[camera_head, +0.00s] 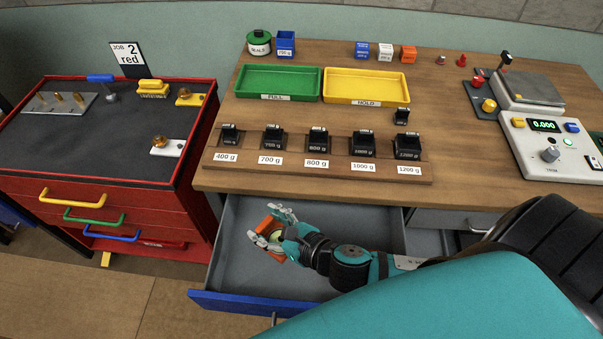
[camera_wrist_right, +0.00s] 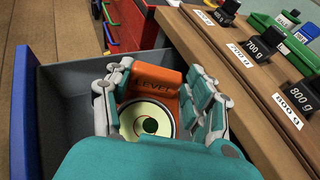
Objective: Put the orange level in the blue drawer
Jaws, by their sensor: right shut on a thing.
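The orange level (camera_wrist_right: 158,80) is marked "LEVEL" and has a round pale dial with a dark centre. My right gripper (camera_head: 266,234) is shut on it, with fingers on both sides of it in the right wrist view (camera_wrist_right: 160,105). In the head view the orange level (camera_head: 262,226) shows only in part between the fingers. The blue drawer (camera_head: 240,304) is pulled out below the table, with a blue front and grey inside. The gripper and level are over its open inside; I cannot tell whether the level touches the drawer floor. My left gripper is not in view.
The wooden table (camera_head: 450,140) overhangs the drawer's back. On it stand a rack (camera_head: 300,166) of black weights, a green tray (camera_head: 278,82), a yellow tray (camera_head: 366,88) and a scale (camera_head: 548,140). A red cabinet (camera_head: 140,215) stands left of the drawer.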

